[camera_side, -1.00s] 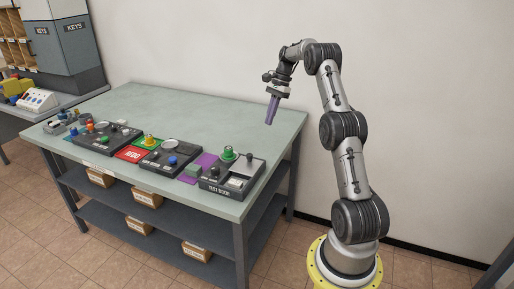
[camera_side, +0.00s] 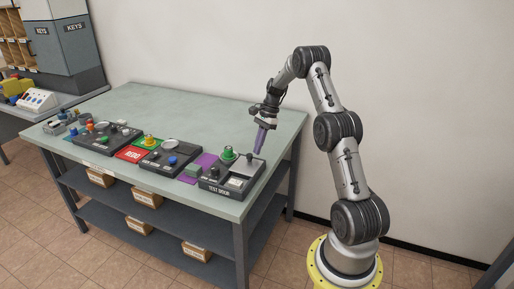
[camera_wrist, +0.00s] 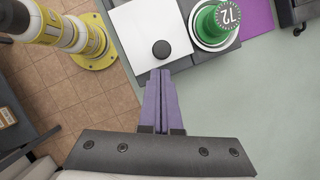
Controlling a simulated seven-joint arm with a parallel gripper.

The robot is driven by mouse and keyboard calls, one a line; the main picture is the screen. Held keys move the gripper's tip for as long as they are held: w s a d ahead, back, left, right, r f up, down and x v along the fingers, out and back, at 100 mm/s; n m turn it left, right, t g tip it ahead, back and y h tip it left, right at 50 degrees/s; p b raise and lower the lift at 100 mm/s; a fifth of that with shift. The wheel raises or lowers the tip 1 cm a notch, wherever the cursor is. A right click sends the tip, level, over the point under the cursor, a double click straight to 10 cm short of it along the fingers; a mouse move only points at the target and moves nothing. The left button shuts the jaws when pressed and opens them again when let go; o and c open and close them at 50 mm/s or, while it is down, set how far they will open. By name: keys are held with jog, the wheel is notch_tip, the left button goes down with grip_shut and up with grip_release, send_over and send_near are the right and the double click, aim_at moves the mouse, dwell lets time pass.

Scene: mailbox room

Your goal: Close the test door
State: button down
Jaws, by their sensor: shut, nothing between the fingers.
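The dark grey box labelled TEST DOOR (camera_side: 216,190) sits at the right front corner of the green-topped table. A pale panel lies on its top, and the wrist view shows this white panel (camera_wrist: 135,42) with a round black knob (camera_wrist: 161,50). I cannot tell how far the panel stands open. My gripper (camera_side: 258,153), with purple fingers, is shut and empty, pointing down over the right rear of the box. In the wrist view the fingertips (camera_wrist: 160,72) appear just below the knob, by the panel's edge; contact is unclear.
A green cylinder marked 72 (camera_wrist: 222,20) stands beside the panel, also seen in the side view (camera_side: 228,153). Other dark boxes with knobs (camera_side: 165,160) and a red label (camera_side: 131,153) line the table's front. The table's rear (camera_side: 190,105) is clear.

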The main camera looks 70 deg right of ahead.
jog(key=shift+w+a, duration=0.15)
jog(key=shift+a, duration=0.1)
jog(key=shift+a, duration=0.2)
send_near(243, 173)
jog(key=x, duration=0.5)
jog(key=shift+w, duration=0.2)
